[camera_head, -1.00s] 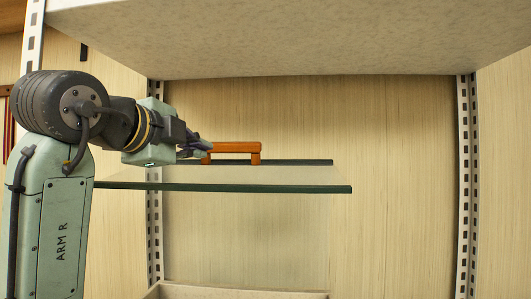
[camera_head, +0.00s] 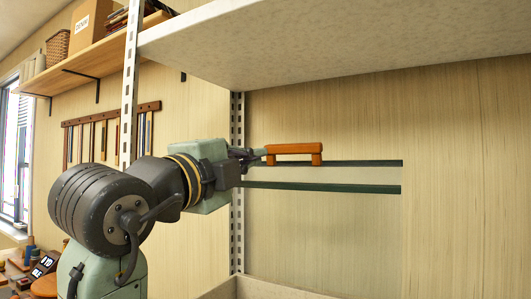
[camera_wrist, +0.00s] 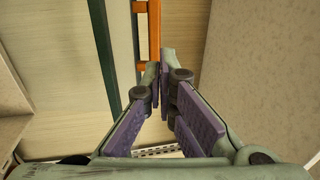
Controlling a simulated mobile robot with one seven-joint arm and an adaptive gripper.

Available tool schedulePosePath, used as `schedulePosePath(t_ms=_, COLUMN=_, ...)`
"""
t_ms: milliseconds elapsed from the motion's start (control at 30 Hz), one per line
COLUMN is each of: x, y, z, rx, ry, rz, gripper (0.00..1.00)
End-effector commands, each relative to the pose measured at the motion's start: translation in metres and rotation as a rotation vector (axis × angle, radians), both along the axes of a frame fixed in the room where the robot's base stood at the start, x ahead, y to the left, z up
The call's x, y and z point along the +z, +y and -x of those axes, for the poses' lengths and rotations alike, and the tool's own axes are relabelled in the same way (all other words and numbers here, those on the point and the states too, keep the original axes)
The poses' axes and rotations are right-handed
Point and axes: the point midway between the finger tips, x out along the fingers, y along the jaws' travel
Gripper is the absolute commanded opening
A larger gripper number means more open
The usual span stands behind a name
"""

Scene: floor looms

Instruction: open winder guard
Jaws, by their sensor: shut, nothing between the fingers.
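The winder guard appears as a clear pane with dark green edges; its lower edge (camera_head: 330,187) and upper strip (camera_head: 370,163) show in the head view. An orange bar handle (camera_head: 293,149) sits along the upper strip. It also shows in the wrist view as an orange bar (camera_wrist: 154,30) beside the dark green strip (camera_wrist: 103,45). My gripper (camera_head: 260,154) is at the left end of the handle. In the wrist view my gripper's fingers (camera_wrist: 160,67) come together near the handle's end, with nothing between them. I cannot tell whether they touch the handle.
A slotted metal upright (camera_head: 237,210) stands behind my wrist. A pale box rim (camera_head: 260,289) lies below. At left are a wall shelf (camera_head: 85,62), a tool rack (camera_head: 110,125) and a cluttered bench (camera_head: 30,270).

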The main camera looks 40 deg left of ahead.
Motion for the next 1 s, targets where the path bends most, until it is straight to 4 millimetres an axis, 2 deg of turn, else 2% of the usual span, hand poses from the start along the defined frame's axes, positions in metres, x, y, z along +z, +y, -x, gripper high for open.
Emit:
schedulePosePath(t_ms=300, x=0.018, y=0.015, z=-0.066, rx=-0.004, ry=0.003, rz=0.003, gripper=0.00)
schedulePosePath(t_ms=500, x=0.023, y=0.023, z=-0.098, rx=-0.002, ry=0.004, rz=0.002, gripper=0.00)
schedulePosePath(t_ms=700, x=0.024, y=0.027, z=-0.113, rx=-0.002, ry=0.003, rz=0.001, gripper=0.00)
schedulePosePath(t_ms=1000, x=0.024, y=0.027, z=-0.115, rx=-0.002, ry=0.002, rz=0.001, gripper=0.00)
